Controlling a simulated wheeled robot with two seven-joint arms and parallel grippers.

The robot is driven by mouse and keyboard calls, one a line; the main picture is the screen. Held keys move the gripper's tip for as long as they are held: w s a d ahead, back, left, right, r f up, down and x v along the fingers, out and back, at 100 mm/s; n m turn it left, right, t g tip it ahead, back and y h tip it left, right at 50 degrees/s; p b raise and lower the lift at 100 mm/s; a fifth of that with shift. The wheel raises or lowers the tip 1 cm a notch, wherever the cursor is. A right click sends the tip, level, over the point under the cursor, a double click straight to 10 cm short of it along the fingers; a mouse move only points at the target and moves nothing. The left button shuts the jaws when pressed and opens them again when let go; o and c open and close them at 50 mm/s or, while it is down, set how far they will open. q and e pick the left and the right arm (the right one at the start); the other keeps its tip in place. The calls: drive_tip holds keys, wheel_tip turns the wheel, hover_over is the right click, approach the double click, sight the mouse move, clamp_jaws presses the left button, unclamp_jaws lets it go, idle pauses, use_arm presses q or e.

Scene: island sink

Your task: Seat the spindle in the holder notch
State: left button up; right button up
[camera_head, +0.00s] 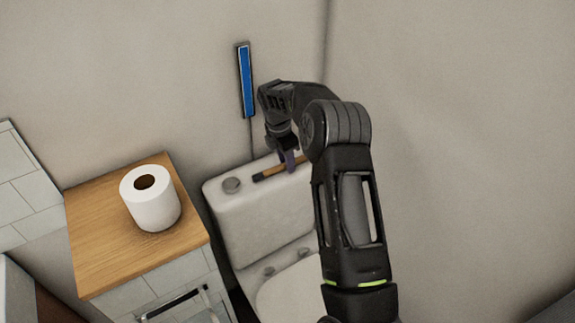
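The spindle (268,174), a thin brown rod with a dark end, shows at the top of the white toilet tank. My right gripper (288,164) points down at the spindle, with its purplish fingers across the rod. The fingers are small here and overlap the rod, so I cannot tell whether they are shut on it. I also cannot tell whether the rod rests on the tank lid or is just above it. The spindle's right end is hidden behind my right arm. No holder notch can be made out. My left gripper is not in view.
A white paper roll (155,200) stands upright on a wooden cabinet top (97,232) at the left. A blue panel (246,82) hangs on the wall close to my gripper. The right side shows bare wall.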

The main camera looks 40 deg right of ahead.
clamp_jaws()
idle(0.4)
wheel_tip(320, 180, up, 10)
drive_tip(key=b, duration=0.1)
idle(0.4)
idle(0.5)
